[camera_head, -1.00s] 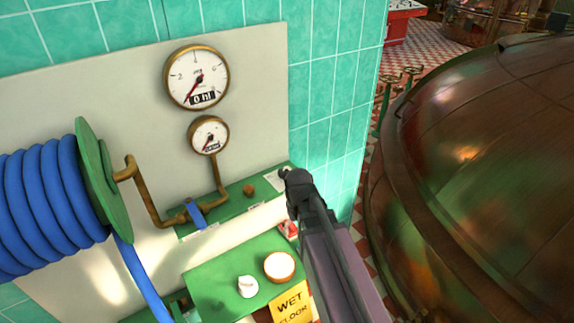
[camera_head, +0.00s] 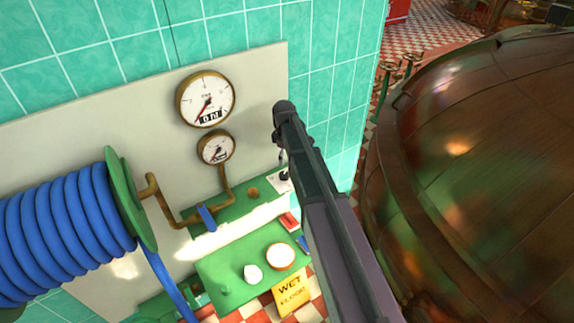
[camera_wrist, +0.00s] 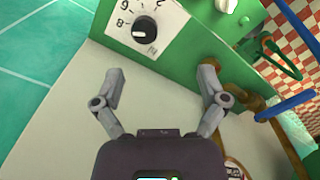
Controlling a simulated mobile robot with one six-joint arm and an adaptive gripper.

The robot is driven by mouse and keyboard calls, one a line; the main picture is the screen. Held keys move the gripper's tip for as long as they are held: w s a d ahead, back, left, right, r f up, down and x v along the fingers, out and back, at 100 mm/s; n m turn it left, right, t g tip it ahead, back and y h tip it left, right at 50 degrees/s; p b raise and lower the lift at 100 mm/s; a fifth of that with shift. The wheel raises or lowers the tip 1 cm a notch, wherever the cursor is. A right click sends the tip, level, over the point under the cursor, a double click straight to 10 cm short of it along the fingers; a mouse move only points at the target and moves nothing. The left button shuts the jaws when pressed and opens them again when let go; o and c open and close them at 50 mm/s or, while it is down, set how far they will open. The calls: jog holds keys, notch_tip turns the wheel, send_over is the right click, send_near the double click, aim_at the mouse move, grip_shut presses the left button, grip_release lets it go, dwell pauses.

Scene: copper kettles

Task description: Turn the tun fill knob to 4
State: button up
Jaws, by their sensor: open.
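The tun fill knob is a round black knob (camera_wrist: 145,30) on a white numbered dial plate (camera_wrist: 160,12) in the wrist view. The numbers 8 and 6 are readable at its left; I cannot surely tell which number it points to. The plate sits on a green box (camera_wrist: 188,40). My gripper (camera_wrist: 161,80) is open and empty. Its two fingers are spread below the knob in that view, apart from it. In the head view the white plate (camera_head: 279,181) shows at the green panel's right end, and my gripper (camera_head: 283,150) is over it, partly hiding it.
A large gauge (camera_head: 206,97) and small gauge (camera_head: 216,147) are on the wall panel. A blue hose reel (camera_head: 60,235) stands left. A blue valve handle (camera_head: 206,217), brown pipe and a WET FLOOR sign (camera_head: 290,292) are near. A big copper vessel (camera_head: 480,180) fills the right.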

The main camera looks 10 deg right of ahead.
aim_at(284, 174)
jog(key=shift+w+r+n+p, duration=0.4)
jog(key=shift+w+r, duration=0.2)
jog(key=shift+w, duration=0.15)
jog(key=shift+w+r+n+p, duration=0.35)
jog(key=shift+w+r, duration=0.2)
jog(key=shift+w, duration=0.2)
jog(key=shift+f+b, duration=0.2)
jog(key=shift+b, duration=0.1)
notch_tip(284, 174, down, 13)
jog(key=b, duration=1.3)
jog(key=shift+f, duration=0.2)
jog(key=c, duration=1.1)
